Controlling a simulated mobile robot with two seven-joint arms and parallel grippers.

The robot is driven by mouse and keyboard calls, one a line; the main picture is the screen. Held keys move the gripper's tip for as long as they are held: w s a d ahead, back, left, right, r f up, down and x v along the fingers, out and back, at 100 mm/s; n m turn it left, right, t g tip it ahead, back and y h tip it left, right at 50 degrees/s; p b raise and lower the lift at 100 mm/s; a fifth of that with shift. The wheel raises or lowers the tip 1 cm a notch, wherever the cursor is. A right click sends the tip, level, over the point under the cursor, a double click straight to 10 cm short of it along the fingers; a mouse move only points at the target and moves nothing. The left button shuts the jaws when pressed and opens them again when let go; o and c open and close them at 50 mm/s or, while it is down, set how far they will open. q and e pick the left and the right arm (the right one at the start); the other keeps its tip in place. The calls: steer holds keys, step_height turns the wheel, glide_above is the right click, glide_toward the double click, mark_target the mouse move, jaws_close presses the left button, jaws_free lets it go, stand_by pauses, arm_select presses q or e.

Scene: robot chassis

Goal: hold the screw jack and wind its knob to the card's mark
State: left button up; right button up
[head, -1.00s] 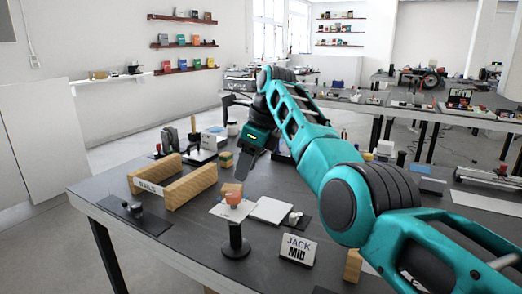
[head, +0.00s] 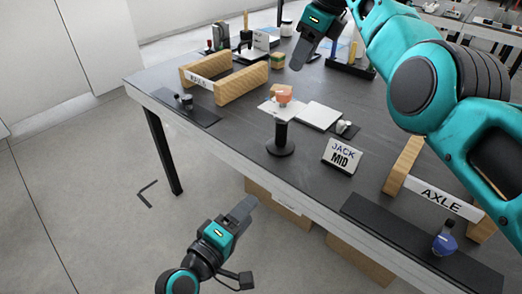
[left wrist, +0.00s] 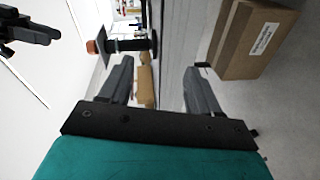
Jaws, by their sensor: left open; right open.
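The screw jack (head: 281,138) stands upright on the table, with a round black base, a black column, a white plate and an orange knob (head: 283,96) on top. The card (head: 342,156) reads "JACK MID" and stands right of the jack. My left gripper (head: 246,208) is open and empty, over the floor in front of the table's near edge, below and apart from the jack. My right gripper (head: 299,58) is open and empty above the table, behind the jack.
The table (head: 228,128) is clear just left of the jack. A flat white pad (head: 320,115) lies behind it. Wooden blocks with a label (head: 240,85) stand back left, and an AXLE holder (head: 440,199) stands right. Cardboard boxes (head: 278,205) sit under the table.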

arm_select(q)
steer(key=w+d+r+n+t, duration=0.2)
steer(key=w+r+n, duration=0.35)
steer(key=n, duration=0.45)
steer(key=n+y, duration=0.1)
steer(key=n, duration=1)
glide_toward(279, 125)
steer(key=x, duration=1)
steer(key=shift+w+d, duration=0.1)
steer(key=shift+w, duration=0.25)
steer(key=shift+w+d, duration=0.35)
steer(key=shift+w, duration=0.15)
jaws_close()
steer(key=shift+f, duration=0.1)
